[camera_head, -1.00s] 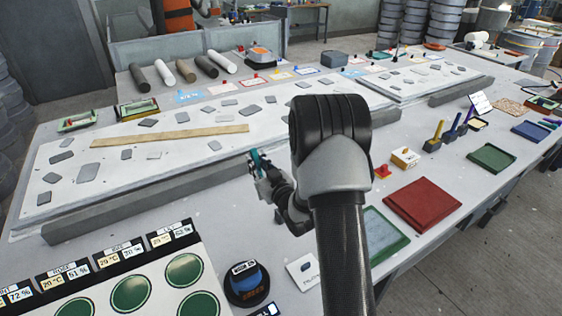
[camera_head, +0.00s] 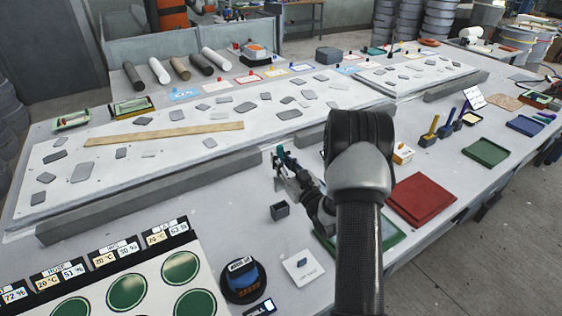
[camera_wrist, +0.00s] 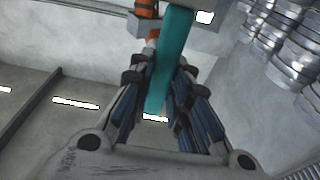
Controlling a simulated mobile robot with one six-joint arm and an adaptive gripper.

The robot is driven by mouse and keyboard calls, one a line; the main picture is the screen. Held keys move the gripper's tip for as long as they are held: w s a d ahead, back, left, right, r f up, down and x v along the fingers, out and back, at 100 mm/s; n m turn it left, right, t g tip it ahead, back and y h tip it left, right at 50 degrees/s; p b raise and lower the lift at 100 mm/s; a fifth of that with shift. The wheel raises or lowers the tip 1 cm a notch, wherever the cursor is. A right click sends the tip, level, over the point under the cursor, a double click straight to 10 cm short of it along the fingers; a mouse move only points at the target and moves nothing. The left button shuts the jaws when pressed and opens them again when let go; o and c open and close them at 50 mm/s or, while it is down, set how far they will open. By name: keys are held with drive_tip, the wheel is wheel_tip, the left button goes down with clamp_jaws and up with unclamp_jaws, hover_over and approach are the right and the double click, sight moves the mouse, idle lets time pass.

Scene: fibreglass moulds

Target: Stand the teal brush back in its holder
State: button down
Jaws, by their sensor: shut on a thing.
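The teal brush (camera_head: 281,153) is in my gripper (camera_head: 284,168), held above the table. In the wrist view its teal length (camera_wrist: 173,55) runs between the two fingers (camera_wrist: 160,100), tilted a little in that picture. My gripper is shut on it. A small dark grey box-shaped holder (camera_head: 279,210) stands on the table below my gripper in the head view, apart from the brush. It looks empty. The brush's far end is not clear in the head view.
Similar holders carry a yellow brush (camera_head: 433,127) and a blue brush (camera_head: 449,118) at the right. A black-and-blue round device (camera_head: 243,280) and a white card (camera_head: 303,267) lie nearer. A long grey mould (camera_head: 200,170) lies behind the holder.

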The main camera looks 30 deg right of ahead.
sight(281, 189)
drive_tip(key=shift+f+b, duration=4.85)
drive_tip(key=shift+f, duration=1.1)
drive_tip(key=shift+f, duration=0.35)
drive_tip(key=c, duration=1.4)
unclamp_jaws()
drive_tip(key=shift+c, duration=0.2)
drive_tip(key=s+f, duration=0.1)
drive_tip(key=s, duration=1.1)
drive_tip(key=shift+a+f, duration=0.3)
drive_tip(key=shift+f, duration=0.1)
